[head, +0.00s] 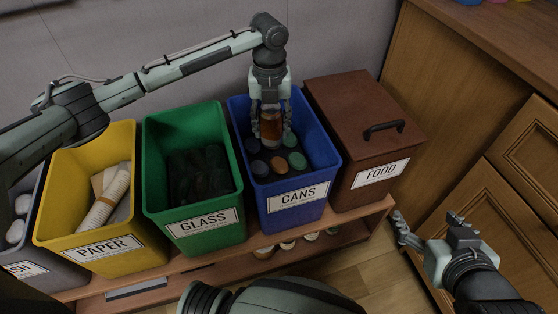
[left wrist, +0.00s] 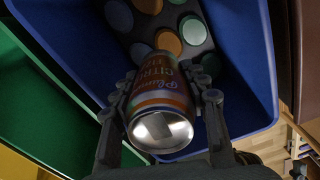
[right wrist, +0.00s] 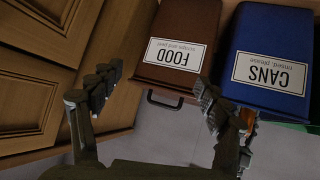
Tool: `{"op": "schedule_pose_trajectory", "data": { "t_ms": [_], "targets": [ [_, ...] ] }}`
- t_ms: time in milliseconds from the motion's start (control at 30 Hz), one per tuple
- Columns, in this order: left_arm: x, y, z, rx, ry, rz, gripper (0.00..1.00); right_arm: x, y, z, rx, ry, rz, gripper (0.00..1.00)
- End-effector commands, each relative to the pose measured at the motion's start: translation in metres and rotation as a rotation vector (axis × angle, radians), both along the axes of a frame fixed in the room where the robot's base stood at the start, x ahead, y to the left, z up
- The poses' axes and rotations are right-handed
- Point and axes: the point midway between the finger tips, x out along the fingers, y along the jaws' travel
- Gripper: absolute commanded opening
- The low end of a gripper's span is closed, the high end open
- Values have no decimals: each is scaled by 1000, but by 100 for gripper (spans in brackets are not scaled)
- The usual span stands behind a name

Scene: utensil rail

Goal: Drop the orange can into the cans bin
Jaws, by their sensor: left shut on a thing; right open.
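The orange can (head: 271,128) is held upright in my left gripper (head: 270,122), inside the mouth of the blue cans bin (head: 325,160). In the left wrist view the can (left wrist: 160,95) sits between both fingers, its silver end toward the camera, with several can tops below it in the bin (left wrist: 245,70). Whether it touches those cans is not clear. My right gripper (head: 432,232) is open and empty, low at the right in front of the wooden cabinet. Its fingers also show in the right wrist view (right wrist: 155,100).
The green glass bin (head: 192,215) stands left of the cans bin, with the yellow paper bin (head: 100,245) beyond it. The brown food bin (head: 360,120), lid closed, stands right. All are on a wooden shelf (head: 350,222). A wooden cabinet (head: 470,90) stands at the right.

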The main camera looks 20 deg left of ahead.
Motion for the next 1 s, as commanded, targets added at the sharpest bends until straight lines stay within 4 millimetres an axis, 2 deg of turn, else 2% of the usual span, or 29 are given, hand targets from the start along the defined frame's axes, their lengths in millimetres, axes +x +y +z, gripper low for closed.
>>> {"op": "schedule_pose_trajectory", "data": {
  "t_ms": [200,500,533,700,1000],
  "targets": [
    [0,0,-2,0,0,0,32,6,8,8,20,-52,15,76],
    [0,0,-2,0,0,0,32,7,9,10,22,-58,16,76],
    [0,0,-2,0,0,0,45,7,9,10,22,-58,16,76],
    [0,0,-2,0,0,0,66,7,9,10,22,-57,16,76],
    [0,0,-1,0,0,0,68,7,9,9,22,-57,17,76]
  ]
}}
